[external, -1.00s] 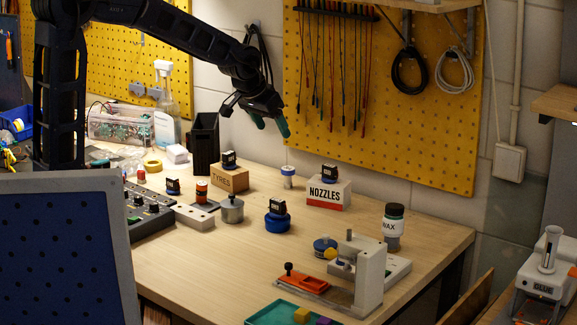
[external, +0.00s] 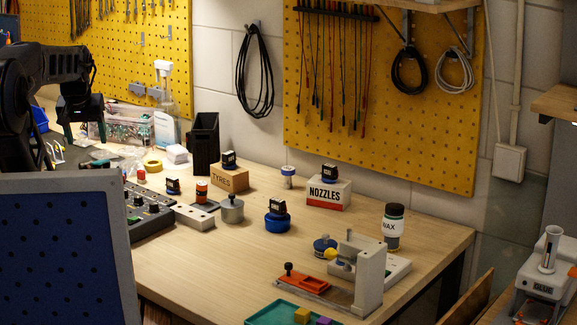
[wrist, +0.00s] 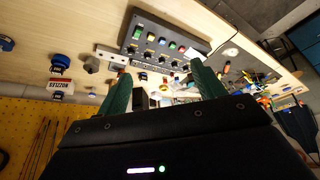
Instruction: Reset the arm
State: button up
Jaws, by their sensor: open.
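My gripper (external: 84,132) is at the left of the external view, drawn back near my arm's folded links and pointing down over the left end of the bench. Its two green fingers show apart in the wrist view (wrist: 161,75), with nothing held between them. The wooden bench (external: 330,230) lies below and to the right of it. The wrist view shows the bench tilted, with a dark control panel (wrist: 150,42) of coloured buttons beyond the fingers.
A TYRES box (external: 229,178), a NOZZLES box (external: 328,194), a blue round container (external: 278,223) and a WAX jar (external: 393,228) stand on the bench. A black bin (external: 201,150) and spray bottle (external: 164,125) stand at the back. The bench's middle is partly clear.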

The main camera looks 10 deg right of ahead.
jog(key=s+a, duration=0.1)
jog(key=s+a+f, duration=0.1)
jog(key=shift+s+n, duration=0.4)
